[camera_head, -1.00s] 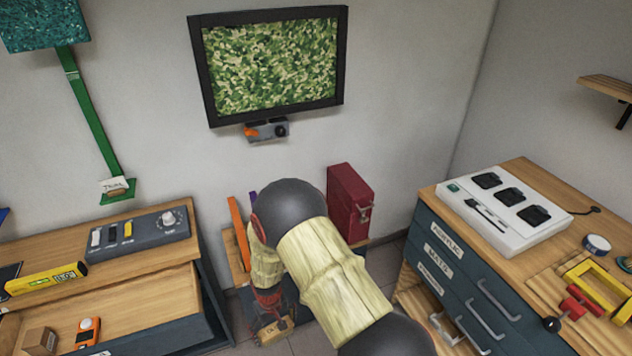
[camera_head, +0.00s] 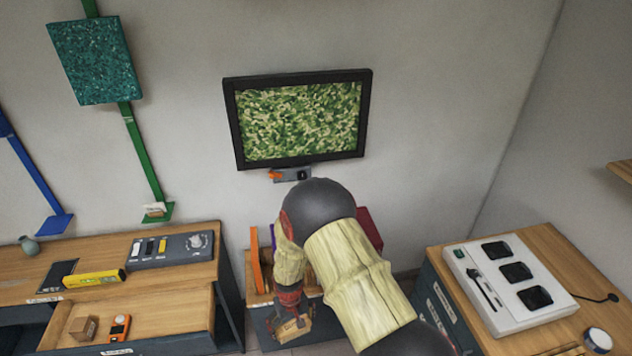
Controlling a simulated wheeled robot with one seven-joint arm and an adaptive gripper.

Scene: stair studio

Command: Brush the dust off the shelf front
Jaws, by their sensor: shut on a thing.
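My gripper (camera_head: 288,303), dark with red parts, is small and low in the centre of the view. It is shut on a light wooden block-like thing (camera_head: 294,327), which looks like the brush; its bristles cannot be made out. The held thing is in front of the dark front (camera_head: 262,326) of a low wooden-topped unit between the two benches, which seems to be the shelf front. I cannot tell whether they touch. My arm hides the right part of the unit. No dust can be made out at this size.
An orange upright piece (camera_head: 256,260) and a red case (camera_head: 370,226) stand on or behind the low unit. A left bench (camera_head: 190,305) and a right drawer cabinet (camera_head: 560,250) flank it closely. A framed green screen (camera_head: 302,117) hangs on the wall above.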

